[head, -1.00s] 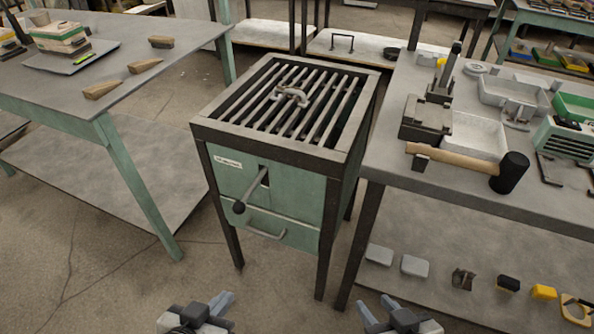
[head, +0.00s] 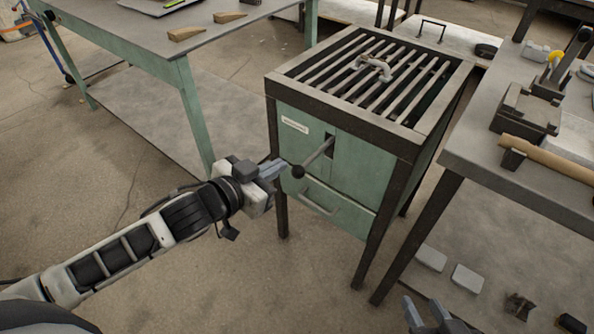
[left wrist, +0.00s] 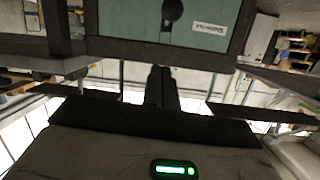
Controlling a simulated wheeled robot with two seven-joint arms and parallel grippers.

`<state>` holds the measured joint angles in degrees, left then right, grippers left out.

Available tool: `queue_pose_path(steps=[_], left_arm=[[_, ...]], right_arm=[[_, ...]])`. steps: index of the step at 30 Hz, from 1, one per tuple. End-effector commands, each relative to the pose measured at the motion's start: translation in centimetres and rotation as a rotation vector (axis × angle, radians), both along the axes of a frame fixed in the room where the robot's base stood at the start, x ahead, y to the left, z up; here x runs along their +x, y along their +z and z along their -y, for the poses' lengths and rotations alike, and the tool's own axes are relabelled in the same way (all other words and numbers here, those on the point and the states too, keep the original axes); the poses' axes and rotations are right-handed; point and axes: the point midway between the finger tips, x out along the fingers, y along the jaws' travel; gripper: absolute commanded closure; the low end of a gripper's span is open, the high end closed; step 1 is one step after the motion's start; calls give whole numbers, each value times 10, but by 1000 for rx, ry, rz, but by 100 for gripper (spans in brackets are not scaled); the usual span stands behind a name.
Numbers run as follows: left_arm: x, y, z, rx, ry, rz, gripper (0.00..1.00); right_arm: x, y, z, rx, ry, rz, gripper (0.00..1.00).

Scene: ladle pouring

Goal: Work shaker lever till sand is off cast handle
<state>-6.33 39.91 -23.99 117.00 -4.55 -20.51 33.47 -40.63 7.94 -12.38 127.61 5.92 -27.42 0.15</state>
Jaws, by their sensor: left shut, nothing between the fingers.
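The shaker (head: 350,150) is a green box on dark legs with a barred grate on top. The cast handle (head: 373,67), grey and curved, lies on the bars; I cannot tell how much sand is on it. The lever (head: 317,155) sticks out from the front slot and ends in a dark round knob (head: 298,171). My left gripper (head: 281,167) is shut and empty, its tips just left of the knob, apparently apart from it. In the left wrist view its fingers (left wrist: 161,88) point at the green front, with the knob (left wrist: 172,10) beyond. My right gripper (head: 427,312) is open, partly cut off below.
A drawer-like handle (head: 318,201) sits below the lever. A green-legged table (head: 185,45) with wedges stands left. A bench (head: 480,135) with a mallet handle (head: 550,158) stands close on the right. Open floor lies in front of the shaker.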

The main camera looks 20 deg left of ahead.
Motion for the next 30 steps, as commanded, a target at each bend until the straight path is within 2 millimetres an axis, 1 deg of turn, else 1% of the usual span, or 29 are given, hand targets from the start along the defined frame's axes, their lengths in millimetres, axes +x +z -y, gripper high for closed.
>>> queue_pose_path(steps=[2, 11, 14, 17, 24, 30], left_arm=[[4, 2, -2, 5, -4, 8, 100], [4, 3, -2, 2, -2, 8, 100], [10, 1, 0, 2, -1, 8, 100], [22, -2, 5, 1, -1, 10, 100], [64, -14, 22, 1, 0, 10, 100], [94, -22, 35, 2, -1, 10, 100]], right_arm=[[0, 0, 0, 4, 0, 2, 64], [0, 2, 0, 4, -1, 5, 64], [0, 1, -1, 4, -1, 5, 64], [0, 0, 0, 3, -1, 6, 64], [1, -3, 0, 2, -1, 10, 64], [2, -3, 0, 1, -1, 19, 64]])
